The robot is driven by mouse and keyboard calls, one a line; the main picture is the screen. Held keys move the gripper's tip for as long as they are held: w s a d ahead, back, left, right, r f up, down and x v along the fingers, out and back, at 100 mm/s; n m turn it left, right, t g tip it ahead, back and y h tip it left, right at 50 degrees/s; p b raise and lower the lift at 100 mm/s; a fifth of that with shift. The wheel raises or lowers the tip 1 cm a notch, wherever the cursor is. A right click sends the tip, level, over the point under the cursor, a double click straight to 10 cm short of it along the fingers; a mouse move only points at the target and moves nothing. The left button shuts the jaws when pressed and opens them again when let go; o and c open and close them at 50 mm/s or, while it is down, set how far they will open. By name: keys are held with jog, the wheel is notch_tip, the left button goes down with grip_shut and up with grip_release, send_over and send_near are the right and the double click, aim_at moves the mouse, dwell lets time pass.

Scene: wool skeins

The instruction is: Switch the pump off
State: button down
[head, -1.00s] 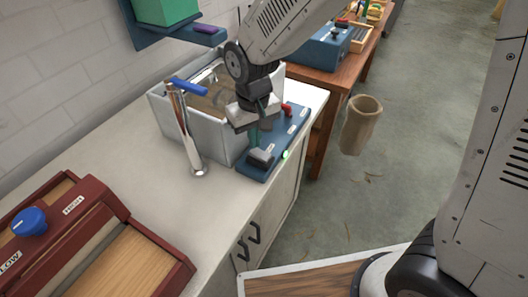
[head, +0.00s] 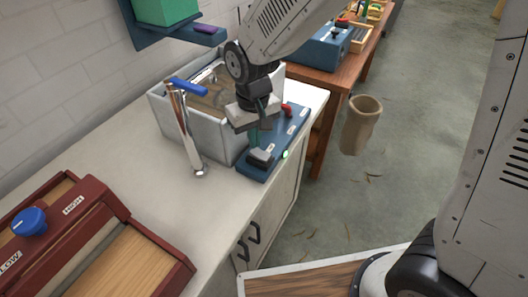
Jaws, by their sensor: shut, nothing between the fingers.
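A blue control panel (head: 246,172) lies on the white counter, beside the grey basin. On its near end is a dark switch with a pale grey top (head: 261,156), and a lit green lamp (head: 285,155) is beside it. A red lever or knob (head: 287,110) is at the far end. Labels on the panel are too small to read. My gripper (head: 257,131) is shut and empty, over the middle of the panel, between these two controls. It hides part of the panel, and I cannot tell whether it touches it.
The grey basin (head: 207,133) stands left of the panel, with a chrome tap (head: 185,130) with a blue handle in front. A red box (head: 165,262) with a blue knob (head: 29,221) is at the near left. A wooden table (head: 340,80) stands beyond. The counter between is clear.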

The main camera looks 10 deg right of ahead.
aim_at(263, 159)
jog(key=shift+f, duration=1)
dwell(0.3)
jog(key=shift+r, duration=3.55)
jog(key=s+d, duration=0.1)
jog(key=s+g, duration=0.1)
jog(key=shift+s+d+f+h, duration=0.15)
jog(key=shift+s+d+h, duration=0.15)
jog(key=shift+s+d, duration=0.05)
jog(key=s+d+r+m+t, duration=0.1)
jog(key=s+d+r+m, duration=0.1)
jog(key=s+d+r, duration=0.3)
jog(key=s+d+r+m+t, duration=0.1)
jog(key=s+d+r+m, duration=0.1)
jog(key=s+d+r, duration=0.4)
jog(key=s+d, duration=0.5)
jog(key=d, duration=0.4)
jog(key=shift+s+r, duration=0.3)
jog(key=shift+s, duration=0.05)
